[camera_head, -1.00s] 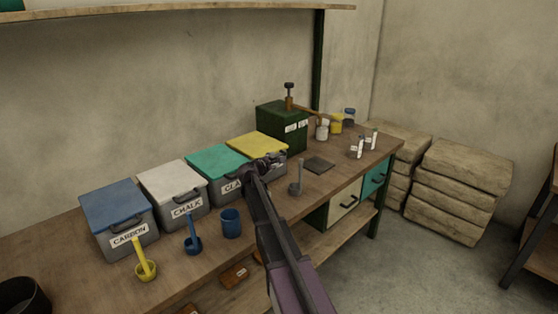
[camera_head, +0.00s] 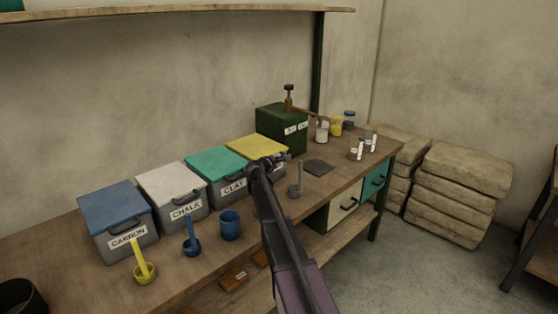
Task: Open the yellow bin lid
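The bin with the yellow lid (camera_head: 257,147) stands on the workbench, last to the right in the row of labelled bins. Its lid lies flat and closed. My gripper (camera_head: 274,161) is at the front of this bin, by the lid's front edge. The arm comes up from the bottom of the picture and hides much of the bin's front, its label and its handle. The fingers are small and dark, and I cannot tell whether they are open or touch the lid.
Bins with a green lid (camera_head: 214,160), a white lid (camera_head: 170,180) and a blue lid (camera_head: 114,206) stand to the left. A blue cup (camera_head: 230,225) and a grey scoop (camera_head: 296,184) are in front. A dark green box (camera_head: 281,128) stands close behind to the right.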

